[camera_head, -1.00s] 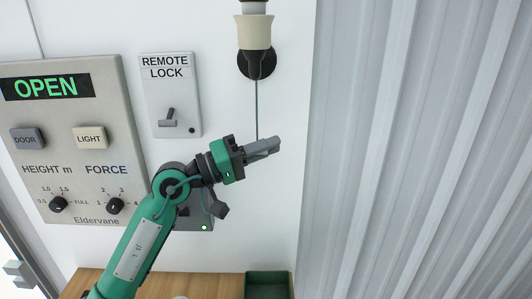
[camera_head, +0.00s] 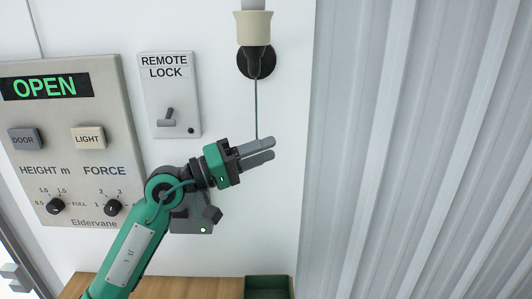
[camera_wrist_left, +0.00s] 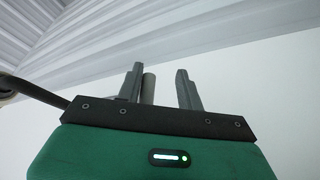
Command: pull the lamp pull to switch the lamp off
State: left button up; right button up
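The lamp (camera_head: 254,28), with a cream shade, is on the wall at the top of the head view. The lamp pull's thin grey cord (camera_head: 257,105) hangs from its dark mount. Its lower end is hidden at my left gripper (camera_head: 273,149). That gripper is open, its fingers pointing right around the cord's lower end. In the left wrist view, a grey cylinder (camera_wrist_left: 148,88), which looks like the pull's handle, shows between the fingers, close beside the left one. Whether it touches that finger I cannot tell. My right gripper is in neither view.
A control panel (camera_head: 105,75) reading OPEN is on the wall at left. A remote lock plate (camera_head: 170,105) is beside it. Corrugated grey metal (camera_head: 420,150) fills the right. A green bin (camera_head: 268,282) stands on a wooden top (camera_head: 200,288) below.

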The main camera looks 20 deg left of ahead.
pick_arm(q)
jog(key=b+v, duration=0.7)
jog(key=v, duration=0.6)
jog(key=shift+d, duration=0.1)
